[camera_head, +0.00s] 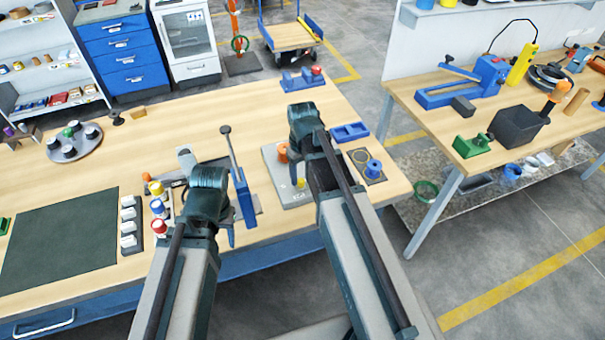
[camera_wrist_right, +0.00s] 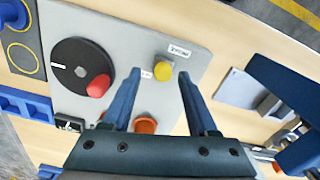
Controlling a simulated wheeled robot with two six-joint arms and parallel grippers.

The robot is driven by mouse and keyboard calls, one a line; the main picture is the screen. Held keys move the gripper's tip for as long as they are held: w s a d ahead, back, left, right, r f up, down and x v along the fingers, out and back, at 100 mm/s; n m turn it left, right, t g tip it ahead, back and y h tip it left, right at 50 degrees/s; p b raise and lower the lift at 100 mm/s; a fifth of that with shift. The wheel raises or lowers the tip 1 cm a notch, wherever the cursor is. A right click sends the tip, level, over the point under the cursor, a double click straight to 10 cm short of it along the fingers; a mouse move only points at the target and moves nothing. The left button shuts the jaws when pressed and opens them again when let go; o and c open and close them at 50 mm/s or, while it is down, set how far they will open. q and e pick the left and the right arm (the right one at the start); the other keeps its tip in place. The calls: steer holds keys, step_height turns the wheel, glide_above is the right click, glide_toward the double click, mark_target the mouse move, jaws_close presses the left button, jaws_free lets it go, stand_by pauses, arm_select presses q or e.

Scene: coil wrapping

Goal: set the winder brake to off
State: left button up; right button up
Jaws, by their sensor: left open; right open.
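The winder's grey base plate (camera_wrist_right: 205,55) lies below my right gripper (camera_wrist_right: 159,76) in the right wrist view. It carries a black disc (camera_wrist_right: 75,62) with a red knob (camera_wrist_right: 98,86), a small yellow knob (camera_wrist_right: 162,70) and an orange part (camera_wrist_right: 145,125). I cannot tell which of these is the brake. My right gripper is open, and the yellow knob shows between its fingertips; contact is unclear. In the head view the plate (camera_head: 293,199) is partly hidden by my right arm. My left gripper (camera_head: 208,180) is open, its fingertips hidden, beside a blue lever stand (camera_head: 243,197).
A blue spool (camera_head: 374,169) and a small blue tray (camera_head: 349,132) sit right of the winder. Coloured spools (camera_head: 158,207), white blocks (camera_head: 130,225) and a dark mat (camera_head: 62,240) lie left. The back middle of the bench is clear.

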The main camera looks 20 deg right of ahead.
mark_target(302, 180)
step_height(302, 180, up, 13)
steer(key=p, duration=1.2)
steer(key=shift+f, duration=0.2)
steer(key=s+a+f+h+b, duration=0.1)
steer(key=s+a+f+b, duration=1)
steer(key=s+a, duration=0.3)
steer(key=shift+n, duration=0.4)
